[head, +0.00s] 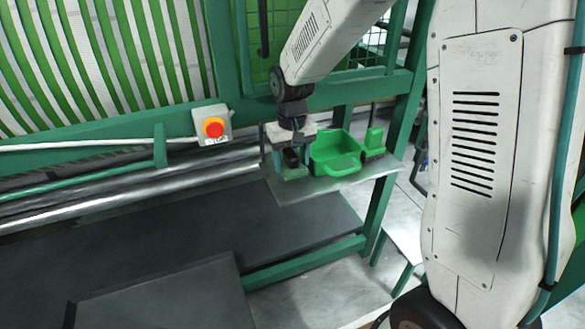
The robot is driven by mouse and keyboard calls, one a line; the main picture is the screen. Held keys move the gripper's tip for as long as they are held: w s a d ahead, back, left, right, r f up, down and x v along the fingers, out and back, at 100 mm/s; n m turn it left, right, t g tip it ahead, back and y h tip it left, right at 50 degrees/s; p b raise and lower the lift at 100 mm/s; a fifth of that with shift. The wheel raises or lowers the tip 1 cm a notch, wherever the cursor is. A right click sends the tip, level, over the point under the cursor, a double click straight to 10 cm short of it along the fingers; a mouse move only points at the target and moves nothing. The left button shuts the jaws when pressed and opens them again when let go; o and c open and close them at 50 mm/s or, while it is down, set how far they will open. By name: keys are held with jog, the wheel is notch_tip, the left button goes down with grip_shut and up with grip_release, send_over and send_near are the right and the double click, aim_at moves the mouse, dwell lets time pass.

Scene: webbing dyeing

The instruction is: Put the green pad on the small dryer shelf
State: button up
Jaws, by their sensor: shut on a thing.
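My gripper (289,167) points down over the left part of the small dryer shelf (345,188), a thin grey plate. It is shut on the green pad (293,174), which shows as a small dull green patch under and between the fingers. The fingers hide most of the pad. The pad is at or just above the shelf surface; I cannot tell whether it touches.
A bright green open bin (336,160) stands on the shelf right beside my gripper. A smaller green object (374,141) is at the shelf's right end. A red emergency button (213,128) sits on the green frame at left. Metal rollers (130,195) run below it.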

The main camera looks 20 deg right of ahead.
aim_at(292, 169)
jog(key=shift+w+d, duration=0.15)
jog(key=shift+w, duration=0.1)
jog(key=shift+f, duration=1.75)
jog(key=shift+f, duration=0.15)
jog(key=o, duration=0.7)
jog(key=shift+c, duration=0.2)
